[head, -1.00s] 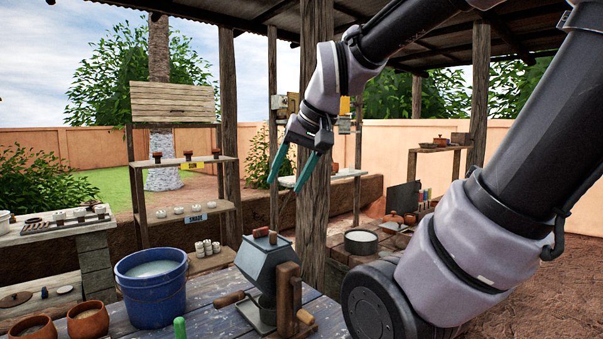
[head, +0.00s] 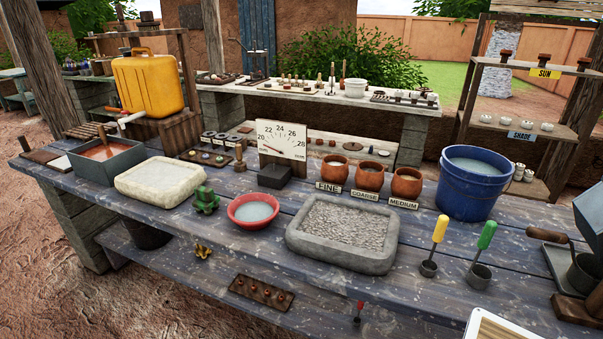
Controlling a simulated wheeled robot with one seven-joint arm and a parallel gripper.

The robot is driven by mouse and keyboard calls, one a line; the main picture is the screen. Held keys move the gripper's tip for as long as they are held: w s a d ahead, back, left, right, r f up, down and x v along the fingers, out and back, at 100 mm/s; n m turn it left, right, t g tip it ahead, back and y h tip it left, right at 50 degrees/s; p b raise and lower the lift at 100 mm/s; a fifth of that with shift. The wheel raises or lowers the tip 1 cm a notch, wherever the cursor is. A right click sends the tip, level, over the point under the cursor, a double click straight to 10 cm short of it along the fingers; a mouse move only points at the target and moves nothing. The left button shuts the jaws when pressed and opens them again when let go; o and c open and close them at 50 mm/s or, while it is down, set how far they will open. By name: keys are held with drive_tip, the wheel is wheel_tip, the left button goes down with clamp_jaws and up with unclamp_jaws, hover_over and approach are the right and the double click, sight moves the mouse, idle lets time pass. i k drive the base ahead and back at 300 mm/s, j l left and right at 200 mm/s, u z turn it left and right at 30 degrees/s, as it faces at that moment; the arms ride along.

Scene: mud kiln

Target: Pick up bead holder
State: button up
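A dark tray with several small round pieces (head: 207,157) sits farther back on the table; I cannot tell if these are beads. A small brass-coloured piece (head: 202,251) lies left of the wooden strip, and a small red-topped piece (head: 359,308) stands to its right. My gripper is out of view.
Yellow-handled (head: 440,228) and green-handled (head: 487,236) tools stand right. A blue bucket (head: 472,184) stands farther back.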

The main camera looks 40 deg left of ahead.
sight(205, 201)
drive_tip(key=u, duration=2.35)
